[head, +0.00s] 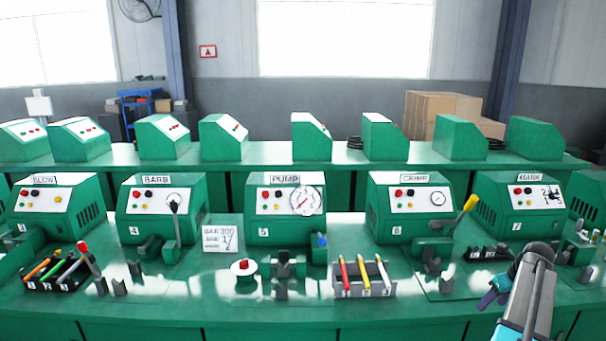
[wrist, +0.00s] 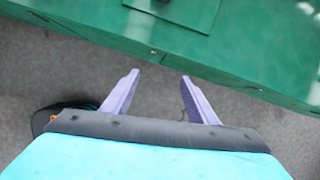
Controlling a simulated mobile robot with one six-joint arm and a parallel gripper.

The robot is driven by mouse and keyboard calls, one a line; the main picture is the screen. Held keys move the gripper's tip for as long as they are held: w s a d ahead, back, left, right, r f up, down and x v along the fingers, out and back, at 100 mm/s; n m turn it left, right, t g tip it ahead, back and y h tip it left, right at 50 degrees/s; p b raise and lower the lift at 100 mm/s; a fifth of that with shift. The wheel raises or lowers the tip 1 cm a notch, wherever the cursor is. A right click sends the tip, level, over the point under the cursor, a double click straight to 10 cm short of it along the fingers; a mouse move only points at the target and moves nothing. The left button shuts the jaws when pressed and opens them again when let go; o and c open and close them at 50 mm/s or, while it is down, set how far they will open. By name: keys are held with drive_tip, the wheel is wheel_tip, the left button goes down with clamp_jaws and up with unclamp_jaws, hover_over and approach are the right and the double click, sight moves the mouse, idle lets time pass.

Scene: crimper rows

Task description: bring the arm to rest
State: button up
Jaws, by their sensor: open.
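My gripper (wrist: 160,88) shows in the wrist view with its two purple fingers spread apart and nothing between them. It points down past the front edge of the green bench (wrist: 100,32), over the grey floor. In the head view my gripper (head: 487,297) is at the lower right, beside my arm, in front of the bench's right part. It looks clear of the objects on the bench, though its exact height is hard to tell.
Green machines stand along the bench, including PUMP (head: 285,208) and CRIMP (head: 411,205). A grey rack (head: 362,290) holds coloured tools. A dark tray (head: 58,278) with tools lies at left. A yellow-handled lever (head: 467,207) rises left of my arm. Floor before the bench is clear.

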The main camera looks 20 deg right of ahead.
drive_tip(key=w+a+f+n+g+y, duration=0.1)
drive_tip(key=w+a+f+n, duration=0.25)
drive_tip(key=a+f, duration=0.45)
drive_tip(key=w+a+f+n+g+y, duration=0.1)
drive_tip(key=w+a+f+n, duration=0.1)
drive_tip(key=a+f+n, duration=0.6)
drive_tip(key=w+a+f+n+g, duration=0.15)
drive_tip(key=a+f, duration=0.35)
drive_tip(key=a, duration=0.6)
drive_tip(key=s+a+f+n+g+y+b, duration=0.1)
drive_tip(key=s+a+f+n, duration=0.1)
drive_tip(key=a+f+n, duration=0.5)
drive_tip(key=s+a+f+n+g, duration=0.15)
drive_tip(key=a+f, duration=0.25)
drive_tip(key=a, duration=0.7)
drive_tip(key=s+a+f+n+g, duration=0.1)
drive_tip(key=s+a+f+n, duration=0.2)
drive_tip(key=s+a+n, duration=0.2)
drive_tip(key=s+a+f+n+g+h, duration=0.1)
drive_tip(key=s+a+f+n, duration=0.3)
drive_tip(key=s+a+n, duration=0.2)
drive_tip(key=s+a+f+n+g+h, duration=0.1)
drive_tip(key=s+a+f+n, duration=0.2)
drive_tip(key=s+a+n, duration=0.2)
drive_tip(key=s+a, duration=0.3)
drive_tip(key=s, duration=0.2)
drive_tip(key=shift+s+a+f+g+b, duration=0.25)
drive_tip(key=shift+s+g+b, duration=0.05)
drive_tip(key=shift+g, duration=0.1)
